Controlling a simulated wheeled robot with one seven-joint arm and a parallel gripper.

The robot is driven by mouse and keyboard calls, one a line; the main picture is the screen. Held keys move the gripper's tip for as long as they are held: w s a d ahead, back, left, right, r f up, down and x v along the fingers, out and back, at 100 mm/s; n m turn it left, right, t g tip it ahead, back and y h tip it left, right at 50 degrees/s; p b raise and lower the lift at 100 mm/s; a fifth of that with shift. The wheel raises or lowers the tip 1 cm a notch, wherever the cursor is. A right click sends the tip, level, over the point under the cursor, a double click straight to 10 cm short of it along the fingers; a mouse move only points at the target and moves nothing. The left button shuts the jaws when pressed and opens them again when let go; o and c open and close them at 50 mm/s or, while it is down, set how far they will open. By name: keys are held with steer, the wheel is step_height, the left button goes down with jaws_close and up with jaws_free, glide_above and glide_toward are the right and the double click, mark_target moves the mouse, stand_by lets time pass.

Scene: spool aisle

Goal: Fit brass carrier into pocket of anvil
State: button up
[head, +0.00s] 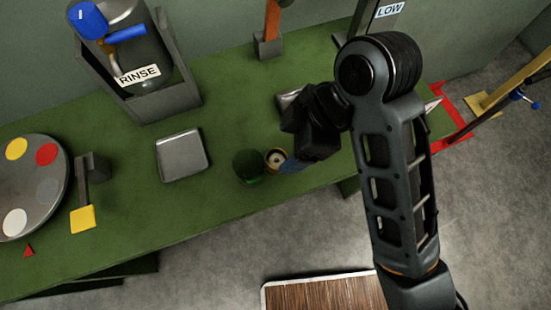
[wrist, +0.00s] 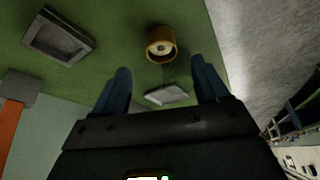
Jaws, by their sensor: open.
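A short round brass piece (head: 275,158), which I take as the brass carrier, stands on the green bench near its front edge. In the wrist view the brass piece (wrist: 160,45) shows a pale ring and dark centre, beyond and between the fingertips. My gripper (head: 291,165) is open and empty, close beside it; its blue fingers (wrist: 160,64) do not visibly clasp it. A grey block with a rectangular recess (wrist: 60,38), possibly the anvil, sits toward the back; in the head view the block (head: 289,98) is partly hidden by my arm.
A shallow grey tray (head: 183,155) lies left of the brass piece. A dark round patch (head: 248,166) is just beside that piece. The RINSE stand (head: 180,85), orange post (head: 271,20) and disc with coloured dots (head: 35,185) are further off. Bench between them is clear.

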mark_target(274, 160)
steer(key=shift+b+x, duration=0.8)
steer(key=shift+x, duration=2)
steer(key=shift+s+d, duration=0.1)
steer(key=c, duration=1.2)
steer(key=shift+o, duration=0.2)
steer(key=shift+r+p, duration=0.15)
steer(key=shift+p, duration=0.25)
